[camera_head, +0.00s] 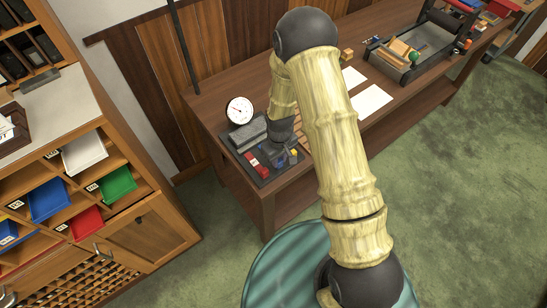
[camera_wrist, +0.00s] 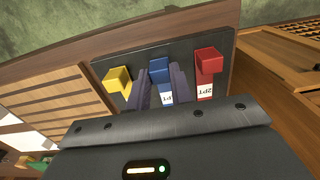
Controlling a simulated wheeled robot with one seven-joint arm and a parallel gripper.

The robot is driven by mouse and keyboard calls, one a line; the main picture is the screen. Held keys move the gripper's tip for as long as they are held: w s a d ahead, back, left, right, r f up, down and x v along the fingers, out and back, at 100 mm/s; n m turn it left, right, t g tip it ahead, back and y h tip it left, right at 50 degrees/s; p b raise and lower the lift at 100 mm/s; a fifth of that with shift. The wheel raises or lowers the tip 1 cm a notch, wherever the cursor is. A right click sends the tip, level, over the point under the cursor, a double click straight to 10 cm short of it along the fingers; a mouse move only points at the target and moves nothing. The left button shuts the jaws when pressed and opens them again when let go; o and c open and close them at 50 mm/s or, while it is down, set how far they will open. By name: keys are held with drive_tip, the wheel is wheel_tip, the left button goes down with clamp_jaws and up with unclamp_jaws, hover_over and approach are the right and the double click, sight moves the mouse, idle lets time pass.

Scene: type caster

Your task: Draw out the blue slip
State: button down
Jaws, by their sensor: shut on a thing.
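The blue slip (camera_wrist: 159,68), with a blue raised end and a white label, shows in the wrist view between the two dark fingers of my gripper (camera_wrist: 160,88). The gripper is shut on it. The slip lies at the dark tray (camera_wrist: 130,52), between a yellow piece (camera_wrist: 118,80) and a red piece (camera_wrist: 207,62) labelled 2PT. In the head view, my wrist is over the tray (camera_head: 264,177) at the near left end of the bench, and it hides much of the slips.
A round white gauge (camera_head: 239,110) stands behind the tray. White sheets (camera_head: 371,100) and a dark press-like device (camera_head: 408,60) are farther right on the bench. A wooden cabinet with coloured bins (camera_head: 117,185) stands left, across a floor gap.

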drive_tip(key=shift+s, duration=0.45)
drive_tip(key=c, duration=1.2)
unclamp_jaws()
drive_tip(key=shift+w+d, duration=0.25)
drive_tip(key=shift+w, duration=0.1)
drive_tip(key=shift+c, duration=0.2)
drive_tip(key=shift+s, duration=0.1)
drive_tip(key=shift+a+r, duration=0.1)
drive_tip(key=shift+a+r, duration=0.1)
drive_tip(key=shift+r, duration=0.4)
wheel_tip(320, 180, up, 16)
drive_tip(key=b, duration=0.2)
drive_tip(key=shift+d+b, duration=0.25)
drive_tip(key=shift+b, duration=0.15)
drive_tip(key=shift+r, duration=0.1)
drive_tip(key=shift+d, duration=0.1)
